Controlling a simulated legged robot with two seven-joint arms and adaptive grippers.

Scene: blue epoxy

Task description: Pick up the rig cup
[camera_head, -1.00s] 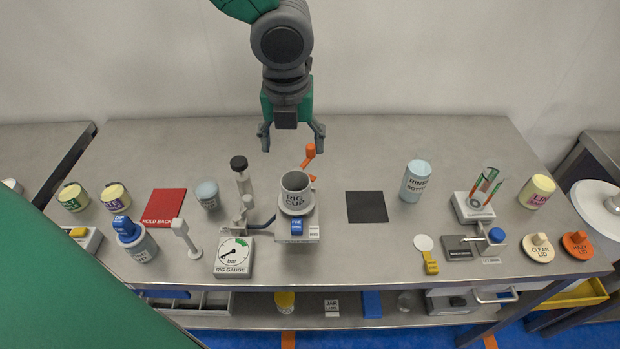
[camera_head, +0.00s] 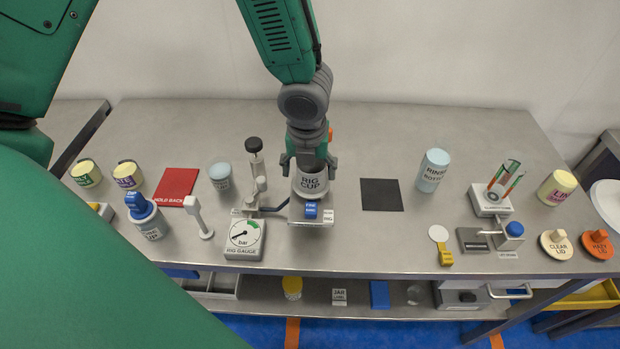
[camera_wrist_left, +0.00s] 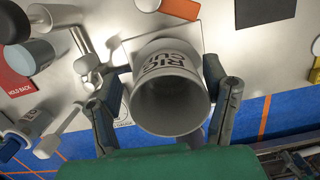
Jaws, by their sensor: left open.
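The rig cup (camera_head: 311,184) is a grey cup lettered RIG CUP, upright on the rig's small stand (camera_head: 318,217) with a blue tag in front. My left gripper (camera_head: 308,168) is over it from above and behind, one finger on each side of the cup. In the left wrist view the cup's open mouth (camera_wrist_left: 170,105) lies between the two spread fingers (camera_wrist_left: 165,100). The fingers are open, with a gap on the left; contact on the right cannot be told. My right gripper is not in view.
The rig gauge (camera_head: 244,238) and a clear cylinder with a black cap (camera_head: 256,163) stand close left of the cup. A red HOLD BACK mat (camera_head: 176,186) lies farther left. A black mat (camera_head: 381,195) and a rinse bottle (camera_head: 432,171) are to the right.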

